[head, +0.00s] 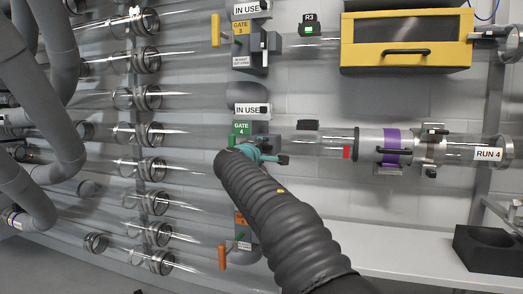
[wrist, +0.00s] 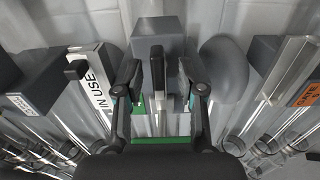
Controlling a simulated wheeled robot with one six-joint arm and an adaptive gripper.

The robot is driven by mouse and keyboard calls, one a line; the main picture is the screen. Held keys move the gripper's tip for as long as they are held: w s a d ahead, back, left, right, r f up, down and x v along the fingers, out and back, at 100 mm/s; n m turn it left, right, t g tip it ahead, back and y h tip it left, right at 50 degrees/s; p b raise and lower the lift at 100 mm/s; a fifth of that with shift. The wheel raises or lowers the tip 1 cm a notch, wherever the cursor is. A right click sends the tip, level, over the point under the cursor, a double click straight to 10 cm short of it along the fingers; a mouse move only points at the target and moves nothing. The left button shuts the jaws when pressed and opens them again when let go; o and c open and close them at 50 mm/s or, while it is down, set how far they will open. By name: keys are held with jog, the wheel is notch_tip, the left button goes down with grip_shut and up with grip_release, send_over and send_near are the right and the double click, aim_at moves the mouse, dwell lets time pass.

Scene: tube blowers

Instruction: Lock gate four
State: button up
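Gate four is a grey box with a green "GATE 4" label (head: 241,128) in the middle of the head view, on a clear tube. My gripper (head: 262,153), with teal parts, is at the gate just below that label and hides much of its front. In the wrist view, my gripper (wrist: 160,85) is open. A dark upright lever with a pale edge (wrist: 157,68) stands between its fingers, with gaps visible on both sides. The gate's grey housing (wrist: 160,32) is behind it. Whether a finger touches the lever cannot be told.
An "IN USE" sign (head: 250,110) hangs above gate four. Gate three, with a yellow label (head: 240,27), is above; an orange-handled gate (head: 222,257) is below. The RUN 4 tube (head: 487,154) extends right. A bench (head: 400,262) carries a black block (head: 487,250).

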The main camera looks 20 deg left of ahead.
jog(key=s, duration=1.2)
jog(key=shift+d, duration=0.3)
